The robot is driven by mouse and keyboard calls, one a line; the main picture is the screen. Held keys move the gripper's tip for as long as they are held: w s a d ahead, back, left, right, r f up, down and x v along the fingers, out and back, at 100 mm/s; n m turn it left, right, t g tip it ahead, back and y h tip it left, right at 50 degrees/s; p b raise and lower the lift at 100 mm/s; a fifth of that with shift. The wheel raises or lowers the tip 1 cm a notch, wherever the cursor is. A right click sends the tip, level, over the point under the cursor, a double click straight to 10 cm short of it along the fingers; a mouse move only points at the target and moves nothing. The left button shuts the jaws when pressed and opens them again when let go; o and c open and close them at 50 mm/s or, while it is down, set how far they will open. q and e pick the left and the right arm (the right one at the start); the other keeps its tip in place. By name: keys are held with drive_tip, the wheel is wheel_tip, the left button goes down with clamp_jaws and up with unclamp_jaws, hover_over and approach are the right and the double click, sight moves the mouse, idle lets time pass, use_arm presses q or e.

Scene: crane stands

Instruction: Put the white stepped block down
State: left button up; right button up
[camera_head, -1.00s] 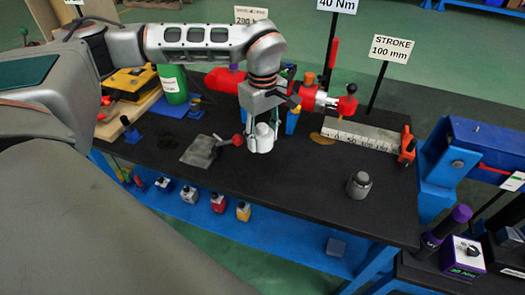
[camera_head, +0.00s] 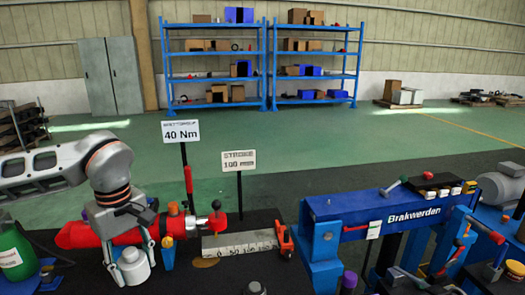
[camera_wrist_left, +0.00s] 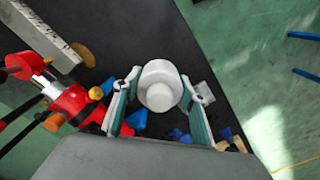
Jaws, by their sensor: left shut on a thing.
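The white stepped block (camera_head: 133,268) is round, with a wide lower part and a narrower top. My left gripper (camera_head: 131,262) points down over the black table and is shut on it. In the left wrist view the block (camera_wrist_left: 160,86) sits between the two fingers of the gripper (camera_wrist_left: 158,92), its round face toward the table side. I cannot tell whether its underside touches the table. My right gripper is in neither current view.
A red tool (camera_head: 100,232) lies just behind the gripper. A green container (camera_head: 14,250) stands at left.

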use_arm(q)
drive_tip(key=s+d+f+m, duration=0.3)
drive_tip(key=d+f+m, duration=0.2)
drive_tip(key=m, duration=0.6)
drive_tip(key=shift+d+f, duration=0.15)
drive_tip(key=shift+f, duration=0.5)
